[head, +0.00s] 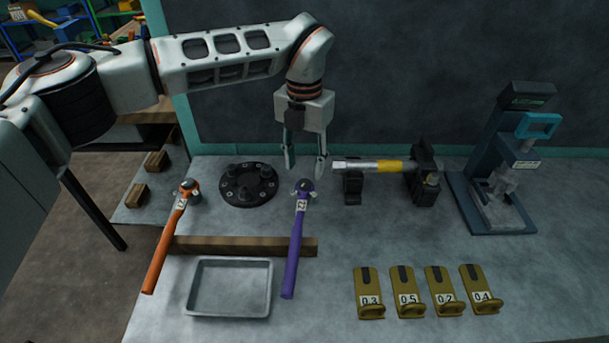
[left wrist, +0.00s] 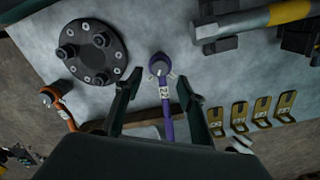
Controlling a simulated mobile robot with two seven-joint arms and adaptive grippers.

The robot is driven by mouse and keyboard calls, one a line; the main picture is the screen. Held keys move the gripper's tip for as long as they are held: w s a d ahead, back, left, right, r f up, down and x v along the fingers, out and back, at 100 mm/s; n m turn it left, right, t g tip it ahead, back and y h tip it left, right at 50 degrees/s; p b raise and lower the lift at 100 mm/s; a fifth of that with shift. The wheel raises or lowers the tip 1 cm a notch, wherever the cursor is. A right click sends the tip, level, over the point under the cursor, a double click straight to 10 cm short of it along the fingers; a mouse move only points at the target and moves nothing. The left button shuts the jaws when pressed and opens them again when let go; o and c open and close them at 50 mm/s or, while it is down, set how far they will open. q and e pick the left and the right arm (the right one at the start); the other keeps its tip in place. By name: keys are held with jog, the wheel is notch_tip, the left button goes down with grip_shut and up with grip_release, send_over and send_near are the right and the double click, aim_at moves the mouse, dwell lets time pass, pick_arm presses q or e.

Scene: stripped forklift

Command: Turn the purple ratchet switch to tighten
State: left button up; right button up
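The purple ratchet (head: 297,239) lies on the grey bench with its head toward the back and its handle across a wooden strip. Its round head carries a small switch (head: 304,186), too small to tell its setting. A label reading 22 shows on the ratchet in the left wrist view (left wrist: 166,92). My left gripper (head: 304,172) is open and empty, pointing down just above and behind the ratchet's head. In the left wrist view the ratchet's head lies between and beyond the two fingers. My right gripper is in neither view.
An orange ratchet (head: 167,240) lies to the left. A black bolted flange (head: 249,184) is behind. A metal tray (head: 229,288) sits in front left. A yellow-banded tool on a stand (head: 390,166), a press (head: 505,170) and several numbered yellow brackets (head: 408,292) are to the right.

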aim_at(304, 182)
pick_arm(q)
jog(key=shift+f, duration=2.3)
jog(key=c, duration=1.1)
